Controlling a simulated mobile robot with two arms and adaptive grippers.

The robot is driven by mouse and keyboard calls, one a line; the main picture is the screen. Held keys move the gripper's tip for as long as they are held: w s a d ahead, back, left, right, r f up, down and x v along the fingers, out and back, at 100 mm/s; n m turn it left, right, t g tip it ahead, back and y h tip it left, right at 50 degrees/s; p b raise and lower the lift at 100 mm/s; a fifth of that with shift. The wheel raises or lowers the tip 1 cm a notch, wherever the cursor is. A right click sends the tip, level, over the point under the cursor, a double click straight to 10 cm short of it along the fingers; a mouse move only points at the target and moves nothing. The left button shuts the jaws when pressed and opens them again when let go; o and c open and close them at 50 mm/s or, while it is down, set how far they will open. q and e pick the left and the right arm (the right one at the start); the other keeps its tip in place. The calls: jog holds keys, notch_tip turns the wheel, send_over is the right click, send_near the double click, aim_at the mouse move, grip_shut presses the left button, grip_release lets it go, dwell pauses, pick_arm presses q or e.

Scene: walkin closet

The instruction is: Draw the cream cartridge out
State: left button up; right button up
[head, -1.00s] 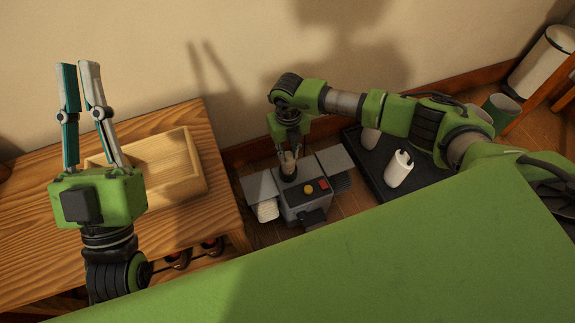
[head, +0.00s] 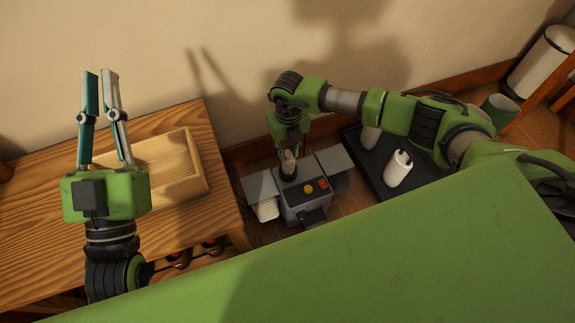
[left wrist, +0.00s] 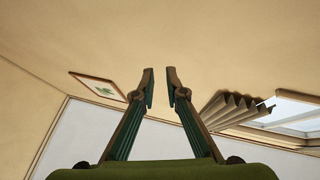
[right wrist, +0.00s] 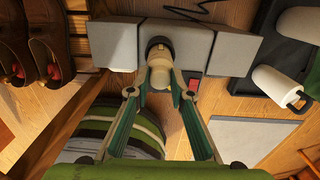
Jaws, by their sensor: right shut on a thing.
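The cream cartridge (head: 288,161) stands upright at the dark round socket (head: 288,174) on top of a grey machine (head: 305,205). In the right wrist view the cartridge (right wrist: 160,68) lies between my right fingertips, with the dark collar (right wrist: 158,43) around its far end. My right gripper (head: 289,153) is shut on the cartridge from above. How deep the cartridge sits in the socket is hard to tell. My left gripper (head: 97,74) points up, open and empty, in front of the wooden table; its parted fingers (left wrist: 160,75) also show in the left wrist view.
The machine has a yellow button (head: 308,189), a red button (head: 323,184) and grey side plates (head: 333,160). A black tray (head: 368,174) with white cylinders (head: 398,170) stands to its right. A wooden box (head: 190,188) sits on the table (head: 40,220) at left.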

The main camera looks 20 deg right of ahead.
jog(key=shift+r+p, duration=0.3)
jog(key=shift+r, duration=0.1)
jog(key=shift+r+p, duration=0.55)
jog(key=shift+r, duration=0.05)
jog(key=shift+r+p, duration=0.3)
jog(key=shift+r, duration=0.05)
jog(key=shift+r+p, duration=0.3)
jog(key=shift+r, duration=0.1)
pick_arm(q)
notch_tip(320, 180, down, 16)
jog(key=w+a+g+y, duration=0.1)
jog(key=g+y, duration=0.1)
jog(key=g, duration=0.6)
jog(key=shift+w+a+y, duration=0.35)
jog(key=shift+w+y, duration=0.05)
pick_arm(e)
jog(key=shift+r, duration=0.1)
dwell(0.5)
jog(key=shift+r, duration=0.1)
